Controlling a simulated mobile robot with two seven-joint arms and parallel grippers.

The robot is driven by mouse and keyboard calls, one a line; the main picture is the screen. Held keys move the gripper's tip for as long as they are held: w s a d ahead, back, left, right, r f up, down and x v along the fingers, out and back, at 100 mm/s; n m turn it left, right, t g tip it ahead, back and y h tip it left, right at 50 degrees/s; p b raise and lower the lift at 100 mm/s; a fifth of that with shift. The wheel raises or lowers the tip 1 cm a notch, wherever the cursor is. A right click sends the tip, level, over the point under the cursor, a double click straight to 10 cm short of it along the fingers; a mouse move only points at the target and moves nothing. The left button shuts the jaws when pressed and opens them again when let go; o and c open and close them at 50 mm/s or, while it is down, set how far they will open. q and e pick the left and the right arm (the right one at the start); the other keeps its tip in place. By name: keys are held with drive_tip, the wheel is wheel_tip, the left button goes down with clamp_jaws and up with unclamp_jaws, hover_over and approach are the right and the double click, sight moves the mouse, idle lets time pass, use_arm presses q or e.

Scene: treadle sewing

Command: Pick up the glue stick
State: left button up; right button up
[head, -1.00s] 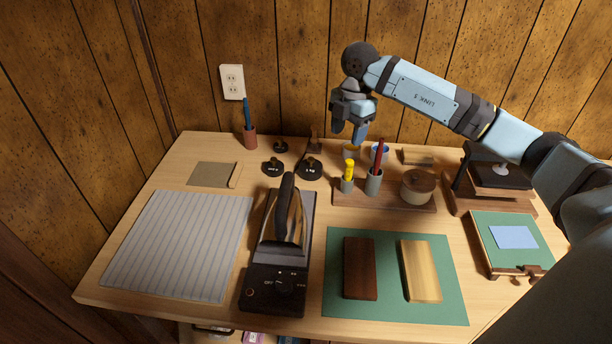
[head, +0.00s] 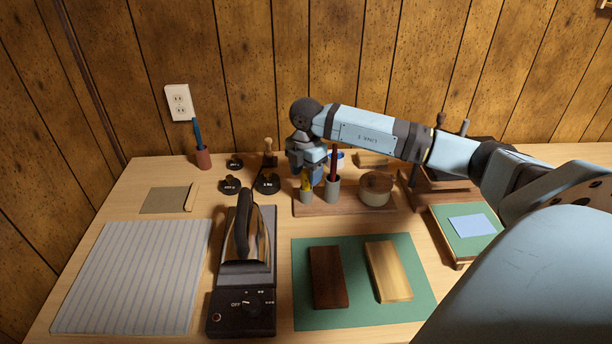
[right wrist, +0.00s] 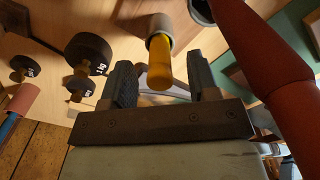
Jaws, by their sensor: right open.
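The glue stick, a yellow cylinder (head: 306,182), stands in a small grey cup (head: 306,196) on the wooden rack. In the right wrist view the glue stick (right wrist: 160,62) lies between the two fingers, with a visible gap on each side. My right gripper (head: 309,171) is open, pointing down just above and around the glue stick's top. The fingers partly hide the glue stick in the head view. My left gripper is not in view.
A second cup with a red pen (head: 334,162) stands close to the right of the gripper. A round wooden pot (head: 375,188) sits further right on the rack (head: 347,206). Black weights (head: 267,183) stand to the left. An iron (head: 243,240) is in front.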

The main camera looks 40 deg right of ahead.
wheel_tip(320, 180, down, 2)
drive_tip(key=shift+f, duration=0.1)
drive_tip(key=c, duration=1)
wheel_tip(320, 180, up, 20)
drive_tip(key=shift+r+p, duration=0.1)
drive_tip(key=shift+p, duration=1.05)
